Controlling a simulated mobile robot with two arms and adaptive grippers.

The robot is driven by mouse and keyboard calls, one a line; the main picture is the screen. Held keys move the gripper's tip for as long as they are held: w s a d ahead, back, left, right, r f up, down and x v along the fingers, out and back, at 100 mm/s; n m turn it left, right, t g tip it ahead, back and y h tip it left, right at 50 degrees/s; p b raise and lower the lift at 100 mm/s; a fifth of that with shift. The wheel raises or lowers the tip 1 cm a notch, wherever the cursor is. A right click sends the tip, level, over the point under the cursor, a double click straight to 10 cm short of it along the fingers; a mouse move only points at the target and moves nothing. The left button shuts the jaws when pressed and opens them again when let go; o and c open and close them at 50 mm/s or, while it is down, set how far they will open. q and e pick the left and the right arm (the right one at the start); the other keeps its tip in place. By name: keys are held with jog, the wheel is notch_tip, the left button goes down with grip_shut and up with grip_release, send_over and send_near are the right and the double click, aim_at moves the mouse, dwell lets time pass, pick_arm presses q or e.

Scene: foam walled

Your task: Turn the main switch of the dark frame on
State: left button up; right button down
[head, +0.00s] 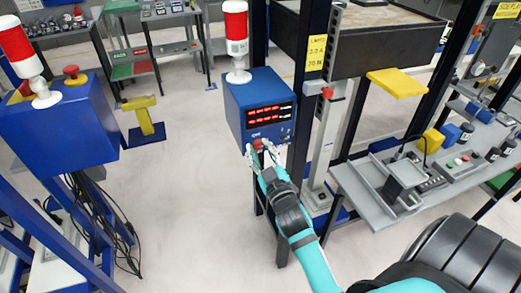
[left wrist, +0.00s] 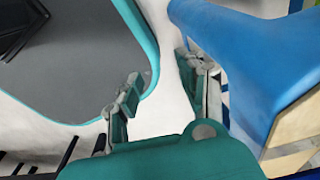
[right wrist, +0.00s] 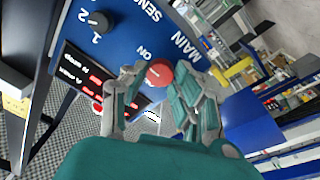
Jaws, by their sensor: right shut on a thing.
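The blue control box (head: 258,105) of the dark frame (head: 313,45) carries a lit red display and a red-and-white lamp on top. Its main switch is a red round knob (right wrist: 159,73) low on the front panel, beside the words MAIN and ON. The knob also shows in the head view (head: 259,144). My right gripper (right wrist: 160,92) is shut on the knob, with its fingers on either side. The knob's exact turn is hard to tell. My left gripper (left wrist: 157,85) is open and empty, and it is outside the head view.
A black selector knob (right wrist: 98,22) marked SENS sits on the same panel. A second blue box (head: 60,120) with a red button and lamp stands at the left. A grey bench (head: 375,195) with parts is right of the dark frame.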

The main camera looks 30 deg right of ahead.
jog(key=shift+f, duration=0.15)
jog(key=c, duration=1)
grip_release()
jog(key=v, duration=0.7)
jog(key=shift+s, duration=0.3)
